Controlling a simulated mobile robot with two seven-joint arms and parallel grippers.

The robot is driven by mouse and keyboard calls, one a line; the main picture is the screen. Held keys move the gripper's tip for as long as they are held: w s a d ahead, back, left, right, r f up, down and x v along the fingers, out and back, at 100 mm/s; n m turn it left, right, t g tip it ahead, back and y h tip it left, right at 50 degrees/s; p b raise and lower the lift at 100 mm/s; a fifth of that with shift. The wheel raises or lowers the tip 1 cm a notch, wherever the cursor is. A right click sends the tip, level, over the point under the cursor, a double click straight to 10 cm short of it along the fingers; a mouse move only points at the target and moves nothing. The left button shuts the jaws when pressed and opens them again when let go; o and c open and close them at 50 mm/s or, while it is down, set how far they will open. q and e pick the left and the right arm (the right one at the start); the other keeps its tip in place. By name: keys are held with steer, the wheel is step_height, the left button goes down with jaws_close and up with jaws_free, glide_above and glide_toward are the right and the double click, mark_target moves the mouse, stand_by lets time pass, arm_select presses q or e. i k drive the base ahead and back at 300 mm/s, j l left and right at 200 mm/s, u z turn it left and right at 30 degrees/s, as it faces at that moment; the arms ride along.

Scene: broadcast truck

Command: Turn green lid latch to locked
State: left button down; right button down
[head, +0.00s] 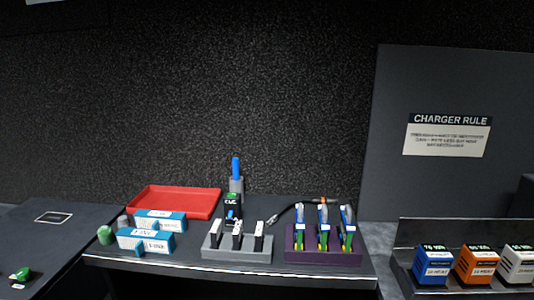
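A small green knob-like piece (22,273), which looks like the green latch, sits at the lower left on a dark flat surface (75,235). A small pale mark shows beside it. It is too small to tell which way it is turned or whether it is locked. Neither of my grippers is in the head view.
A dark bench holds a red tray (175,188), teal-and-white boxes (146,240), a green cylinder (105,235), a grey rack (237,254) and a purple rack (323,257). A shelf (463,292) with blue, orange and white boxes stands at right.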

mark_target(23, 275)
steer(key=u, duration=1.55)
steer(key=i+j+z, duration=0.15)
